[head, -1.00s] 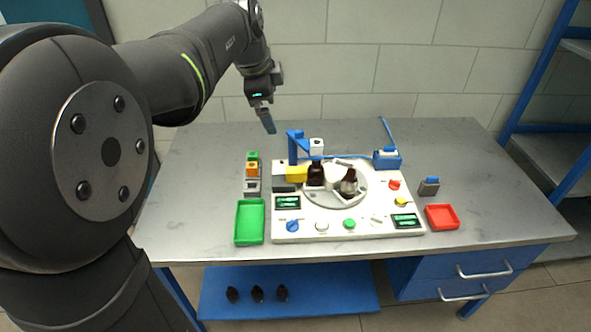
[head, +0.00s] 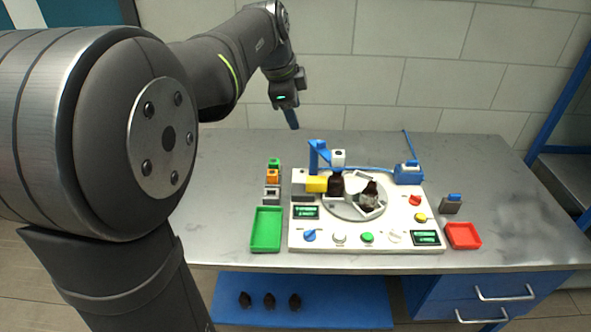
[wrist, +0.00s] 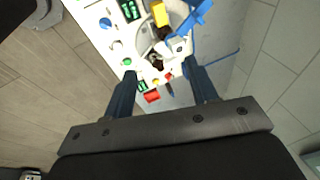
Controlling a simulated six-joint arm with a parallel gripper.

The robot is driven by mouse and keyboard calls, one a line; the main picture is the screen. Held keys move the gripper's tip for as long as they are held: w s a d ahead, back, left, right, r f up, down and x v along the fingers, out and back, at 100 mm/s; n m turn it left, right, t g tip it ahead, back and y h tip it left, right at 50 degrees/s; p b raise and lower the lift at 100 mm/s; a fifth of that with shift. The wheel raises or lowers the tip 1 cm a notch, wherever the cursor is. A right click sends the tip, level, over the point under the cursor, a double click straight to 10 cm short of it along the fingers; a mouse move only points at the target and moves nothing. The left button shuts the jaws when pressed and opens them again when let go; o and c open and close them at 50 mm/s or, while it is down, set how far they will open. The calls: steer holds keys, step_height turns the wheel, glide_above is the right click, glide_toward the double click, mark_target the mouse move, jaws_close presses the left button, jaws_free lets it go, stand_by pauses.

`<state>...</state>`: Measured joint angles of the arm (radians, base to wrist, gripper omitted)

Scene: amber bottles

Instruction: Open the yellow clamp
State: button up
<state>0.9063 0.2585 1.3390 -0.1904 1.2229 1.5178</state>
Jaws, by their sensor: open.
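The yellow clamp (head: 317,184) is a small yellow block at the left edge of the round turntable (head: 345,212) on the white panel. It lies close against a dark amber bottle (head: 336,185), and I cannot tell if they touch. It also shows in the wrist view (wrist: 160,14). A second amber bottle (head: 369,194) with a pale label stands on the turntable. My gripper (head: 292,118) hangs in the air above the back of the table, well apart from the clamp. In the wrist view its two blue fingers (wrist: 164,85) are spread with nothing between them.
A blue post with an arm (head: 314,153) rises behind the clamp. The panel has knobs, buttons and displays. A green tray (head: 266,230) is left, a red tray (head: 463,236) right. Small coloured blocks (head: 272,177) stand left of the panel. The table's back left is clear.

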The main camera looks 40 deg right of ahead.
mark_target(312, 180)
steer(key=w+d+f+g+y, duration=0.1)
steer(key=w+d+f+g, duration=0.2)
steer(key=f, duration=0.4)
steer(key=w+d+f+g, duration=0.1)
steer(key=w+d+f, duration=0.2)
steer(key=w+f, duration=0.3)
steer(key=x, duration=1.8)
steer(key=shift+s+f, duration=0.3)
steer(key=shift+s, duration=0.15)
